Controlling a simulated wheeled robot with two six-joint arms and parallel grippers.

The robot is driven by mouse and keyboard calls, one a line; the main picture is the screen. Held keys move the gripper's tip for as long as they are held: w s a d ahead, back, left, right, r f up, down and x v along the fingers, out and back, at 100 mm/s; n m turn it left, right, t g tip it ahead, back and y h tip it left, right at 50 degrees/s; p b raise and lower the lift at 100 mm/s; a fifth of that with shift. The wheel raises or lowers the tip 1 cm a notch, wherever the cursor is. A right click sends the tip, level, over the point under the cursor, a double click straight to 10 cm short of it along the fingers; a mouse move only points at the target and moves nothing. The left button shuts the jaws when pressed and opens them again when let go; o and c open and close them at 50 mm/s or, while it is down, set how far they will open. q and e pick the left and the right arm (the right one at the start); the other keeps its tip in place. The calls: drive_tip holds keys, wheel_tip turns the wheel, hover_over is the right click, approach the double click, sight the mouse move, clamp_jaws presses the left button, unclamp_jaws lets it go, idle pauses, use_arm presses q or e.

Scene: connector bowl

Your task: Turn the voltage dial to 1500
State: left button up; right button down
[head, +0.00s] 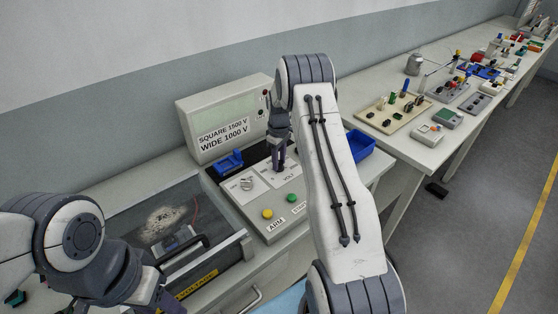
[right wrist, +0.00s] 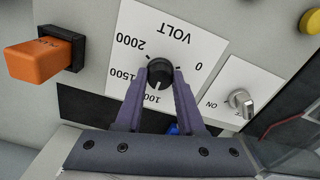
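The voltage dial (right wrist: 160,73) is a round black knob on a white plate marked VOLT, 0, 1000 (partly hidden), 1500 and 2000, upside down in the right wrist view. Its white pointer line faces the partly hidden 1000 mark. My right gripper (right wrist: 161,71) has one finger on each side of the knob, and both appear to touch it. In the head view the right gripper (head: 279,167) points down at the VOLT plate (head: 290,179) and hides the dial. My left gripper is mostly hidden behind its wrist at the lower left; its fingers do not show clearly.
A grey switch (right wrist: 241,101) sits beside the dial, and an orange block (right wrist: 40,61) on the other side. A sign (head: 223,134) reads SQUARE 1500 V, WIDE 1000 V. Yellow (head: 267,213) and green (head: 292,197) buttons are near the panel front. A blue bin (head: 359,145) stands right.

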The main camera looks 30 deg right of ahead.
drive_tip(key=shift+m, duration=0.3)
drive_tip(key=m+b, duration=0.1)
drive_tip(key=m, duration=1)
drive_tip(key=shift+r, duration=0.1)
drive_tip(key=shift+w, duration=0.1)
idle(0.5)
drive_tip(key=c, duration=0.5)
unclamp_jaws()
wheel_tip(320, 180, up, 10)
drive_tip(key=shift+r+b, duration=0.25)
drive_tip(key=shift+b, duration=1)
